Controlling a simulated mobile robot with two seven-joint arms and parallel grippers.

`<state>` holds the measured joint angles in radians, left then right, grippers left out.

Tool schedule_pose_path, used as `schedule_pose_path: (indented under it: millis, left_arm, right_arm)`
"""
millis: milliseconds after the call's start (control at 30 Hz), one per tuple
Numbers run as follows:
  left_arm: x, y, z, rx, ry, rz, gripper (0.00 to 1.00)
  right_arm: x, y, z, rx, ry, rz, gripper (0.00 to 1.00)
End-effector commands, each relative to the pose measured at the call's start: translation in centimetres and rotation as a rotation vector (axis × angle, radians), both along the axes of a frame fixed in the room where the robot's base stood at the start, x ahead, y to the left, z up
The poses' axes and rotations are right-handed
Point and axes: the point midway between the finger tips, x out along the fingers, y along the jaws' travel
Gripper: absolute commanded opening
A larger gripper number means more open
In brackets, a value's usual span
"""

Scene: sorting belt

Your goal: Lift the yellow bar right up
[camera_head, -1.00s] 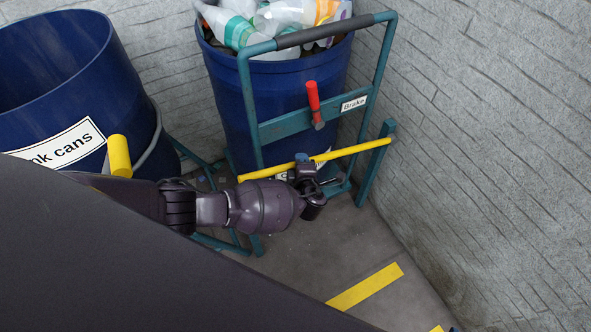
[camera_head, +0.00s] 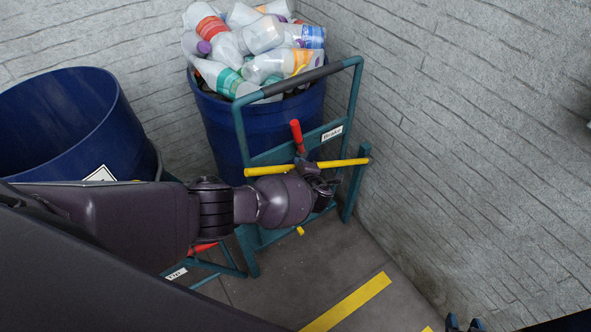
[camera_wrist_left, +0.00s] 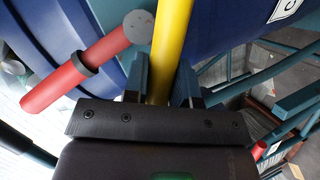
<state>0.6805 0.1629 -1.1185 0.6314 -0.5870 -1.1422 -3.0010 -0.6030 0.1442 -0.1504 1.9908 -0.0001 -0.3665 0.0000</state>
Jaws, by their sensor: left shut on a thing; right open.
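The yellow bar (camera_head: 342,162) crosses the front of the teal cart, nearly level in the head view. Its right end meets a short teal post. My left gripper (camera_head: 318,180) is shut on the bar, right of its middle; the wrist hides part of it. In the left wrist view the bar (camera_wrist_left: 172,45) runs up from between the fingers. A red-handled brake lever (camera_head: 297,137) is just above the bar, and a red handle (camera_wrist_left: 75,80) is left of it in the wrist view. My right gripper (camera_head: 465,324) is open and empty at the bottom edge.
The teal cart frame (camera_head: 240,130) surrounds a blue barrel (camera_head: 220,125) full of plastic bottles. Another blue barrel (camera_head: 60,135) stands left. A grey stone wall (camera_head: 470,150) closes off the right. The floor (camera_head: 310,280) in front is clear, with yellow stripes.

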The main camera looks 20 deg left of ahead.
Motion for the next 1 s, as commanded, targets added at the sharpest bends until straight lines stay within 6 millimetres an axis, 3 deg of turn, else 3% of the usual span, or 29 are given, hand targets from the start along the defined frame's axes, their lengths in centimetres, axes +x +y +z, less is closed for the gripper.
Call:
schedule_pose_path:
  millis: [367, 400, 533, 1000]
  left_arm:
    - [0.1, -0.3, 0.2, -0.002, 0.001, -0.003, 0.0]
    - [0.1, -0.3, 0.2, -0.002, 0.002, -0.003, 0.3]
    - [0.1, -0.3, 0.2, -0.001, 0.003, -0.003, 0.5]
    - [-1.0, -0.9, 0.9, 0.002, 0.002, -0.001, 0.5]
  right_arm:
    - [-0.2, -0.1, -0.2, -0.001, 0.01, -0.002, 0.43]
    - [-0.2, -0.1, -0.2, -0.001, 0.009, -0.002, 0.43]
    - [-0.1, -0.1, 0.0, -0.001, 0.006, -0.001, 0.43]
    - [0.7, 0.1, 1.7, 0.002, -0.016, 0.0, 0.43]
